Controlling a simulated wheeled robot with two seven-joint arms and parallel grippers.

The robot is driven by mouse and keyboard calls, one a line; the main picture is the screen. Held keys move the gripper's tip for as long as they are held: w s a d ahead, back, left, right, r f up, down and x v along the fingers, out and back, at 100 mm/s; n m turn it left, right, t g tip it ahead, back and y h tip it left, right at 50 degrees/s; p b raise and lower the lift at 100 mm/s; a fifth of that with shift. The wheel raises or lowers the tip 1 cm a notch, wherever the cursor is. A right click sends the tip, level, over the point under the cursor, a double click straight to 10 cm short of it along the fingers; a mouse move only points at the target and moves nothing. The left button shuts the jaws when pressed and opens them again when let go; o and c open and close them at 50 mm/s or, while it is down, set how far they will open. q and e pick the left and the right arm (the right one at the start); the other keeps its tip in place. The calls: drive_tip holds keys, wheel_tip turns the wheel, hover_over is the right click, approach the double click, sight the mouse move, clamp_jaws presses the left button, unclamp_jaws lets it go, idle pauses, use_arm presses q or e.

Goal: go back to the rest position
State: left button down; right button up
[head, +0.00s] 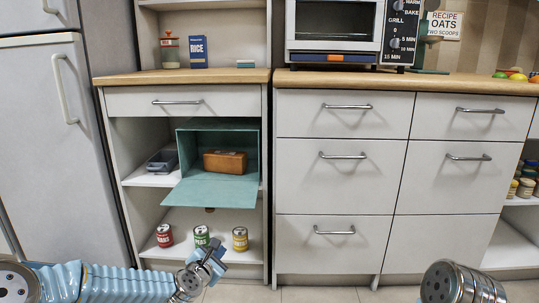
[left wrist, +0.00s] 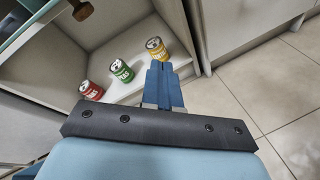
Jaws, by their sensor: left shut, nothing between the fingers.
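My left gripper (head: 210,262) reaches in from the lower left of the head view, low in front of the bottom shelf. Its blue fingers are together and hold nothing; they also show in the left wrist view (left wrist: 162,85), pointing toward the cans. A silver, ribbed part of my right arm (head: 455,284) shows at the lower right, but the right gripper itself is out of view.
The teal bin (head: 218,190) has its flap down and holds a brown box (head: 225,162). Red (head: 164,236), green (head: 202,237) and yellow (head: 240,239) cans stand on the bottom shelf near my left gripper. Closed drawers (head: 340,175) stand right; a fridge (head: 45,150) stands left.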

use_arm(q)
drive_tip(key=s+d+f+m+g+h, duration=0.1)
drive_tip(key=s+d+f+m+g, duration=0.15)
drive_tip(key=s+f+m, duration=0.6)
drive_tip(key=s+d+f+m+g+h, duration=0.15)
drive_tip(key=s+f+m+g, duration=0.35)
drive_tip(key=f, duration=0.7)
drive_tip(key=s+f+m+g+y, duration=0.1)
drive_tip(key=s+f+m+g, duration=0.15)
drive_tip(key=s, duration=0.35)
drive_tip(key=s+a+f+m+g, duration=0.1)
drive_tip(key=s+f+m, duration=0.3)
drive_tip(key=s, duration=0.3)
drive_tip(key=s+f+m+g+y, duration=0.1)
drive_tip(key=s+f+m+g, duration=0.15)
drive_tip(key=s, duration=0.35)
wheel_tip(320, 180, up, 16)
drive_tip(key=s+m+p, duration=0.2)
drive_tip(key=p, duration=1.5)
drive_tip(key=shift+s+f, duration=0.15)
drive_tip(key=shift+s, duration=0.2)
drive_tip(key=shift+h, duration=0.25)
